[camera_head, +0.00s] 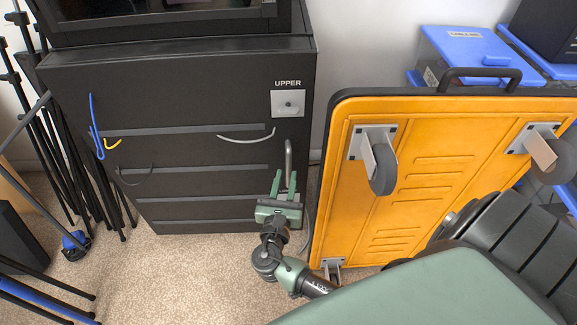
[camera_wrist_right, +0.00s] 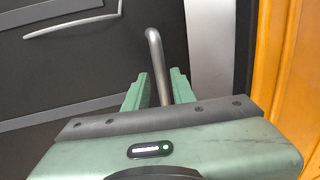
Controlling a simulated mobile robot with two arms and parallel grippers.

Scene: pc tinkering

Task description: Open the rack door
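The rack is a black cabinet (camera_head: 200,90) with a front door and a label reading UPPER. A grey vertical bar handle (camera_head: 288,155) stands on its front at the right, below a small grey latch plate (camera_head: 289,103). The handle also shows in the wrist view (camera_wrist_right: 155,50). The door looks closed. My right gripper (camera_head: 284,178) is green and reaches up from below to the handle. In the right wrist view its two fingers (camera_wrist_right: 159,88) are apart, with the lower part of the bar between them. The bar's lower end is hidden. My left gripper is not in view.
An orange platform cart (camera_head: 420,180) with grey casters stands upright just right of the rack. Blue boxes (camera_head: 470,52) are behind it. Black tripods (camera_head: 75,160) crowd the left. Carpet (camera_head: 180,270) is clear in front of the rack.

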